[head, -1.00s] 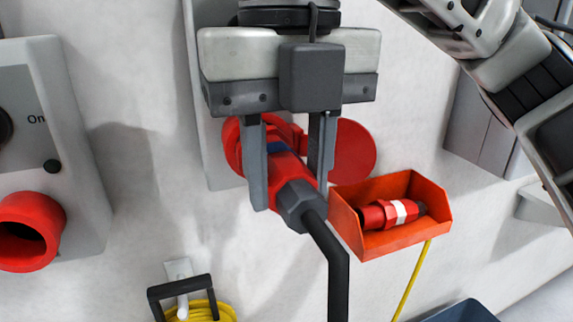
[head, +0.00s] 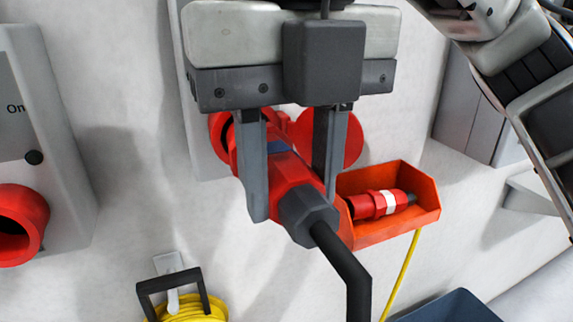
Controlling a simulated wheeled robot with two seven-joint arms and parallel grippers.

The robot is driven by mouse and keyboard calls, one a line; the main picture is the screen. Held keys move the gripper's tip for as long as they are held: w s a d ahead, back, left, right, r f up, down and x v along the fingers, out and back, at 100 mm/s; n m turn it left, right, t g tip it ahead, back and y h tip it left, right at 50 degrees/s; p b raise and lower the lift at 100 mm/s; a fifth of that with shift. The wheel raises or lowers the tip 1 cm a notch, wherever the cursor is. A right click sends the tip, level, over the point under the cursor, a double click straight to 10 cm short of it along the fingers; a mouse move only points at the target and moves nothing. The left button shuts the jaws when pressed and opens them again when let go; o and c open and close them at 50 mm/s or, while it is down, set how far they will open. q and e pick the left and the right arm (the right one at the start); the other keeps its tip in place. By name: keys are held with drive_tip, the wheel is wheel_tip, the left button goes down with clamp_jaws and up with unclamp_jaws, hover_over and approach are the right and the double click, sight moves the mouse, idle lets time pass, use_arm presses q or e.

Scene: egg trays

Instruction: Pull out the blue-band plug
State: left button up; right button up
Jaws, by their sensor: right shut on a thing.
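The red plug (head: 287,172) with a blue band (head: 281,147) and a black cable (head: 343,262) is in the middle of the head view. My right gripper (head: 290,205) is shut on it, one finger on each side of its body. The plug points up and left toward the red wall socket (head: 219,138), whose round red lid (head: 352,140) stands open on the right. The gripper partly hides the socket mouth, so I cannot tell how deep the plug sits. My left gripper is not in view.
An orange bin (head: 427,189) holding a red plug with a white band (head: 380,205) is close on the right. A grey switch box (head: 62,165) with a red socket (head: 20,225) is at left. A yellow cable coil (head: 195,308) hangs below.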

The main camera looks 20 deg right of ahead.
drive_tip(key=shift+s, duration=0.6)
drive_tip(key=shift+s, duration=0.2)
drive_tip(key=shift+s+d+b, duration=0.15)
drive_tip(key=shift+s+b, duration=0.65)
drive_tip(key=shift+s, duration=2.1)
